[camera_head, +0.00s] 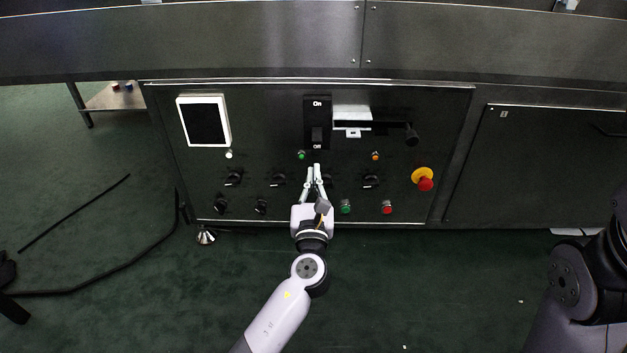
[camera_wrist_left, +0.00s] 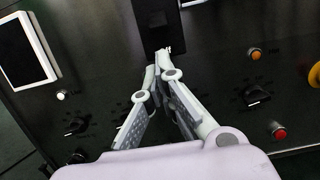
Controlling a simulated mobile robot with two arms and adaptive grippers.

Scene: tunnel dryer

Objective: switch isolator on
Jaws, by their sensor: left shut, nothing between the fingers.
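The isolator (camera_head: 317,122) is a black upright plate on the dark panel, marked "On" at its top and "Off" at its bottom. Its dark handle (camera_head: 317,134) sits in the lower part, near "Off". My left gripper (camera_head: 317,167) is shut and empty, its fingertips just below the isolator's lower edge. In the left wrist view, the fingertips (camera_wrist_left: 163,52) show in front of the isolator's lower part (camera_wrist_left: 157,18). I cannot tell whether they touch it. My right gripper is out of view; part of my right arm shows at the right edge.
The panel carries a white-framed screen (camera_head: 204,120), several black knobs, a green lamp (camera_head: 301,155), an orange lamp (camera_head: 375,156) and a red emergency button (camera_head: 425,184) on yellow. A black bar (camera_head: 110,265) lies over the floor at left.

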